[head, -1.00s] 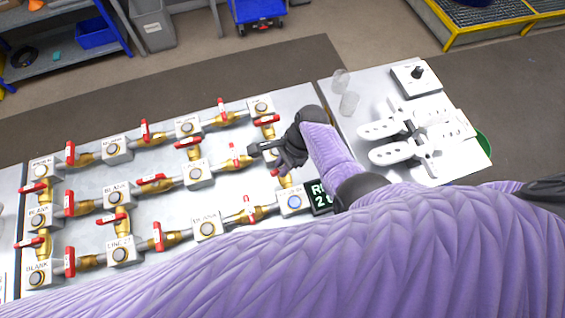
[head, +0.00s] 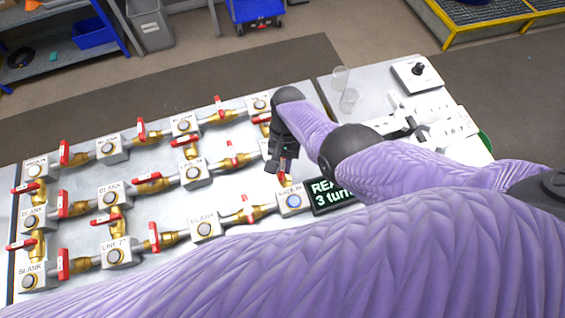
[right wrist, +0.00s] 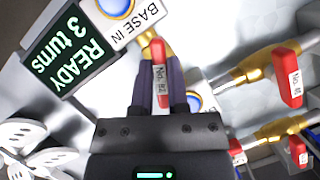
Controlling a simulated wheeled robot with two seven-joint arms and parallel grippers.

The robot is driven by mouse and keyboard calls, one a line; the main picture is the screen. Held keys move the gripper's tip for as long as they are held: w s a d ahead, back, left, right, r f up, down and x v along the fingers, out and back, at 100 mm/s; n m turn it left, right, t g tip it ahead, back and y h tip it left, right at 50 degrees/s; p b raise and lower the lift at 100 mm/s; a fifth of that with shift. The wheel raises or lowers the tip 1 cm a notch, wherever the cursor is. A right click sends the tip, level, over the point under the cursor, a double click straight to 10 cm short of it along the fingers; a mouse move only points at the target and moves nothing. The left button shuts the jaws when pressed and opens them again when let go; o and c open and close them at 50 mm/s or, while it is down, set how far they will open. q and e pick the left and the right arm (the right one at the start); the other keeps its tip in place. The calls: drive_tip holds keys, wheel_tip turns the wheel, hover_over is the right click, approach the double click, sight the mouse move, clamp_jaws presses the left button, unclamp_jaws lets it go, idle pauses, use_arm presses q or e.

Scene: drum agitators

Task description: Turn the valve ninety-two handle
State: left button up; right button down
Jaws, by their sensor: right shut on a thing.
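My right gripper (head: 284,170) reaches down over the right column of the valve board, just above the BASE IN block (head: 291,201). In the right wrist view its two fingers (right wrist: 160,95) are shut on a small valve handle (right wrist: 162,78) with a pale tag. Brass pipe (right wrist: 154,47) joins this valve to the BASE IN block. The fingers hide much of the handle, and I cannot read its number. My left gripper is not in view.
A display (head: 330,194) beside BASE IN reads READY, 3 turns in the wrist view. Other red-handled valves (head: 248,207) and brass pipes crowd the board to the left. Clear cups (head: 348,100) and white parts (head: 455,128) sit on the right panel.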

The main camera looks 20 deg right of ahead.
drive_tip(key=n+h, duration=0.2)
drive_tip(key=n, duration=0.3)
drive_tip(key=shift+b, duration=0.35)
drive_tip(key=shift+n, duration=0.3)
drive_tip(key=c, duration=0.6)
unclamp_jaws()
drive_tip(key=p+v, duration=0.3)
drive_tip(key=v, duration=0.6)
drive_tip(key=shift+w+r, duration=0.25)
drive_tip(key=shift+r, duration=0.1)
